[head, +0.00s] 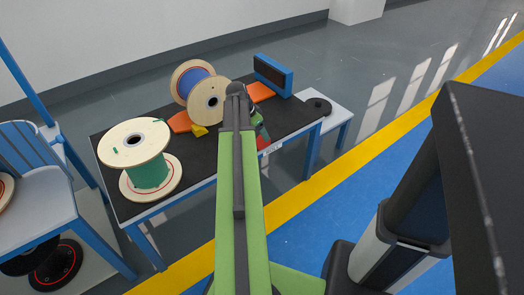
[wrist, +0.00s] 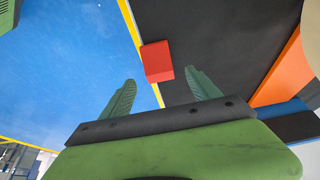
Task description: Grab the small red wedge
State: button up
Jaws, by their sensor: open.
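The small red wedge (wrist: 157,60) lies at the edge of the dark table top (wrist: 225,35) in the wrist view. In the head view only a bit of the red wedge (head: 263,143) shows, beside my green arm, which hides part of that area. My gripper (wrist: 160,76) is open, with its two green fingers apart and nothing between them. The wedge appears just beyond the fingertips, roughly centred between them. In the head view my gripper (head: 262,130) is above the table's front edge, mostly behind my arm.
A green-wound spool (head: 148,172) stands at the table's left. A blue-wound spool (head: 190,80) and another spool (head: 207,103) stand at the back, near orange wedges (head: 180,122) and a yellow wedge (head: 199,131). A blue box (head: 272,75) stands back right. A low side table (head: 337,114) is at right.

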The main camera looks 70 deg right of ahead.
aim_at(262, 141)
jog(key=shift+d+f, duration=0.1)
jog(key=shift+f, duration=0.15)
jog(key=b+x, duration=0.5)
jog(key=shift+f, duration=0.3)
jog(key=shift+s+r, duration=0.1)
jog(key=shift+r, duration=0.1)
